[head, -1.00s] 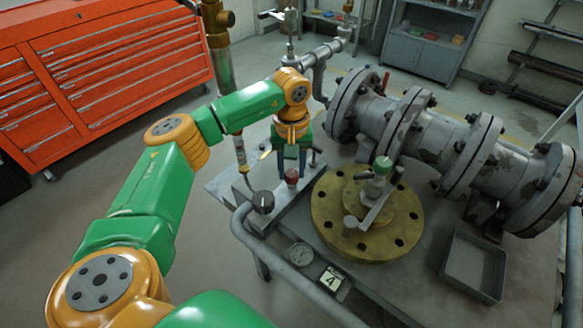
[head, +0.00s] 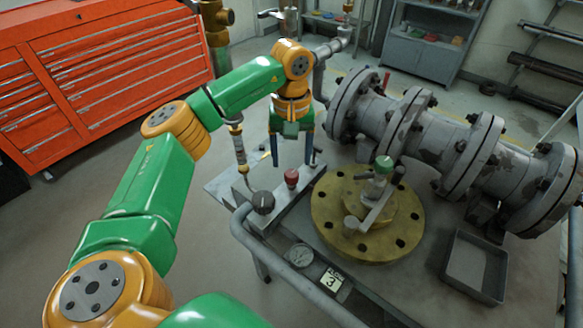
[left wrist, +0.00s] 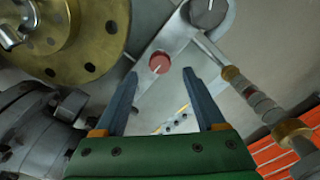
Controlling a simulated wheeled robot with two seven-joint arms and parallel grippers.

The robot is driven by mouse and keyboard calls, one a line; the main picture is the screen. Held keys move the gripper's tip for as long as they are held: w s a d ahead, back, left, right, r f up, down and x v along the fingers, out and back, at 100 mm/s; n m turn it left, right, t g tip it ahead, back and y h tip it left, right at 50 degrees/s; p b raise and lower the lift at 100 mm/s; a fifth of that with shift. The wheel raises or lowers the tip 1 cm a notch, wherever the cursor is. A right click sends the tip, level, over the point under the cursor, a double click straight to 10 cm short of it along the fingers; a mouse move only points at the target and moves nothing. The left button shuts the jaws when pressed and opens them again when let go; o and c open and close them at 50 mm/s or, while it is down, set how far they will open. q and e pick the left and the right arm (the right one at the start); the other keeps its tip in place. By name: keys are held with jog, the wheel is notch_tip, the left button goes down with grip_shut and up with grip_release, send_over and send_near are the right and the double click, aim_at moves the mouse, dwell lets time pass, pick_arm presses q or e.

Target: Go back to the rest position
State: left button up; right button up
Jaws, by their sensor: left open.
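My left gripper (head: 292,160) points down over the grey plate at the table's left end. Its two fingers are apart, with nothing between them. The red knob (head: 291,177) on that plate stands just below and in front of the fingers, apart from them as far as I can see. In the left wrist view the open gripper (left wrist: 159,74) shows the red knob (left wrist: 159,62) between and just beyond its fingertips. My right gripper is out of view.
A black dial (head: 263,202) and a brass flange (head: 325,240) with a green-capped valve sit nearby. The large flanged pipe (head: 435,135) stands right of the gripper. A grey tray (head: 452,290) is at the right. An orange tool cabinet (head: 110,75) stands back left.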

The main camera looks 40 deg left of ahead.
pick_arm(q)
notch_tip(320, 180, up, 3)
jog(key=shift+f, duration=0.2)
